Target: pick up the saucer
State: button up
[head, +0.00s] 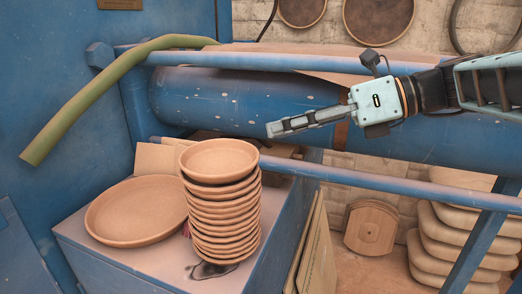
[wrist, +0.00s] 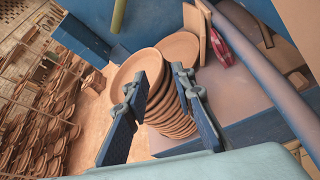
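A stack of small terracotta saucers (head: 222,215) stands upright on the bench, with the top saucer (head: 218,160) facing up and empty. In the wrist view the top saucer (wrist: 138,70) shows beyond my fingers, its lower part partly hidden by the left finger. A wider terracotta saucer (head: 135,210) lies on the bench left of the stack; part of it shows behind the stack in the wrist view (wrist: 181,47). My gripper (head: 271,129) is above and to the right of the stack, apart from it. Its fingers (wrist: 160,82) are spread with nothing between them.
A blue rail (head: 390,183) runs past the bench's right side, below my gripper. A large blue cylinder (head: 250,105) lies behind. A green hose (head: 95,85) hangs over the left. Boards lean behind the stack. More stacked pieces (head: 455,245) stand at the lower right.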

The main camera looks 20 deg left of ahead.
aim_at(223, 160)
jog(key=x, duration=0.8)
jog(key=shift+a+f, duration=0.1)
jog(key=shift+a, duration=0.25)
jog(key=shift+c, duration=0.7)
grip_shut()
